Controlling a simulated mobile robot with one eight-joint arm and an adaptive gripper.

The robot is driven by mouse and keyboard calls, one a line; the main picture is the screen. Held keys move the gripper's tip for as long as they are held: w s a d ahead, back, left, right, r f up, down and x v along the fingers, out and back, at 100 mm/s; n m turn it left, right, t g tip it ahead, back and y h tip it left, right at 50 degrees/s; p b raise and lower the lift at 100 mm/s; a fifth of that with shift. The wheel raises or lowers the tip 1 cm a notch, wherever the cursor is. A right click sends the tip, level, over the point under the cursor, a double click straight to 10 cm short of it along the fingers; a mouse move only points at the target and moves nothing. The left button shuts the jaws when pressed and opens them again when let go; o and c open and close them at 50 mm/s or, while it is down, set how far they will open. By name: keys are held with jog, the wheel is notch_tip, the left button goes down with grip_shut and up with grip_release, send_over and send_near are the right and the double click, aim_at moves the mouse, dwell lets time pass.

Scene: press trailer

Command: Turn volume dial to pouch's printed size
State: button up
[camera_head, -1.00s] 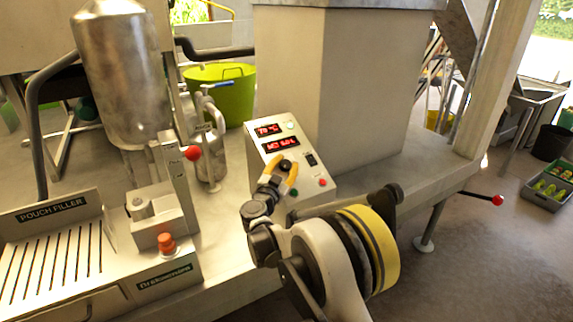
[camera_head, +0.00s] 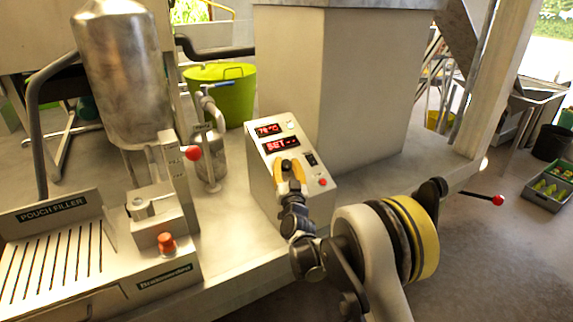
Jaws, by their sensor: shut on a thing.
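A grey control box (camera_head: 262,180) stands on the bench in the middle of the head view. Its upper red display (camera_head: 269,129) shows a temperature in °C, and its lower red display (camera_head: 282,145) reads "SET" with dashes. The dark volume dial (camera_head: 286,165) is on the sloped panel below the displays. My gripper (camera_head: 289,172), with yellow fingers, is shut on the dial, one finger on each side. The fingers hide part of the dial and any marks around it. I see no pouch, so its printed size does not show.
A black switch (camera_head: 310,160) and a red button (camera_head: 323,182) sit right of the dial. The pouch filler (camera_head: 55,255) with a red-knobbed lever (camera_head: 193,153) and an orange-red button (camera_head: 166,243) stands left. A steel tank (camera_head: 122,80) and green tub (camera_head: 232,100) are behind.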

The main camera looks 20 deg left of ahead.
dwell(0.6)
jog(key=o, duration=1.2)
jog(key=shift+o, duration=0.2)
jog(key=v, duration=1.2)
jog(key=shift+w+d, duration=0.1)
